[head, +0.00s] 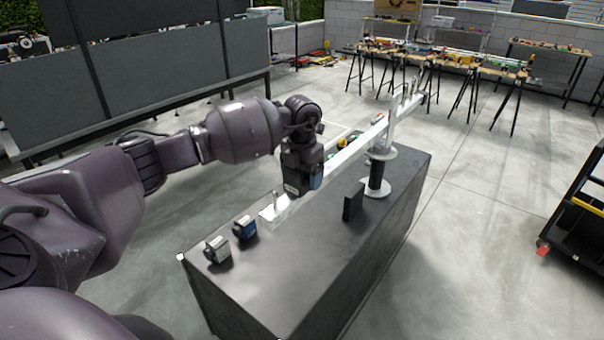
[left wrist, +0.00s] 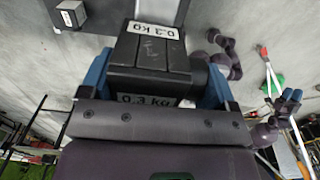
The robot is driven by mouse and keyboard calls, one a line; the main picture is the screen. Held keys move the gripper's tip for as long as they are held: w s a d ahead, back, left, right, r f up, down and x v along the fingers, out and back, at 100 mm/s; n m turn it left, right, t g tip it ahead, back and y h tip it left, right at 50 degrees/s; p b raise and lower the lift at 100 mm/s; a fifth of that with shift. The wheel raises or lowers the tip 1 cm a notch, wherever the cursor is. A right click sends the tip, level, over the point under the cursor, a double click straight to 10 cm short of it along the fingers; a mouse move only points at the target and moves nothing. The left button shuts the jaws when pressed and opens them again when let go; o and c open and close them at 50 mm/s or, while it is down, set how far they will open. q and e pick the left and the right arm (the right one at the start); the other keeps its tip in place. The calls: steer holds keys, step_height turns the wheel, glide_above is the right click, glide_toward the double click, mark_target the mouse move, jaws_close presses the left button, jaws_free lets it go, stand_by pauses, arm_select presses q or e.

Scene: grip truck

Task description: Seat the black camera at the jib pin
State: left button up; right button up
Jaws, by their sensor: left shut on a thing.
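My left gripper (head: 303,180) is shut on a dark block-shaped thing, which I take for the black camera (left wrist: 152,52). In the left wrist view it sits between the blue fingers, with "0.3 kg" labels. In the head view the gripper hides most of it. The gripper is above the table, just right of the upright jib pin (head: 275,198) on the white plate at the near end of the jib (head: 345,156). The held thing appears apart from the pin. My right gripper (left wrist: 291,95) shows small in the left wrist view, its blue fingertips apart.
A black upright slab (head: 353,201) stands near the jib's post (head: 376,178). The table's front middle is clear. A cart (head: 580,215) stands at right.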

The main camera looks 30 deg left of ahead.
arm_select(q)
steer(key=o, duration=0.8)
step_height(320, 180, up, 11)
steer(key=shift+f, duration=0.1)
stand_by(0.4)
